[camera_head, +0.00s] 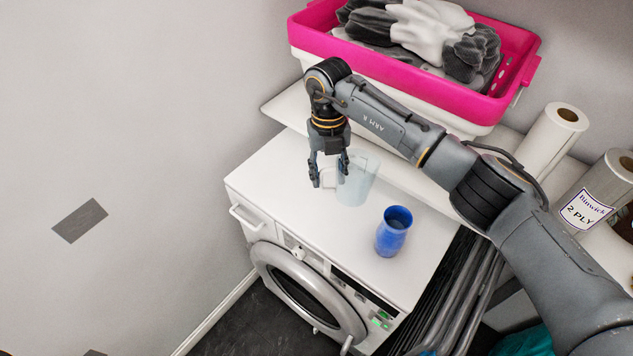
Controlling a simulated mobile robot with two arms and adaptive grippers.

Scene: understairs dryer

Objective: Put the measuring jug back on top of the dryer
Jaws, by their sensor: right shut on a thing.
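The measuring jug (358,184) is a pale, see-through cup, upright over the back middle of the dryer's white top (278,180). Its handle is on its left side. My right gripper (329,181) points down and is shut on the jug's handle. I cannot tell whether the jug's base touches the dryer top or is slightly above it. Part of the jug's rim is hidden behind the gripper and arm. My left gripper is not in view.
A blue vase-like container (393,232) stands on the dryer top, right of the jug. A white shelf (289,107) behind holds a pink and white laundry basket (318,40) and paper rolls (549,140). Dark folded racks (452,290) stand right of the dryer. The top's left part is clear.

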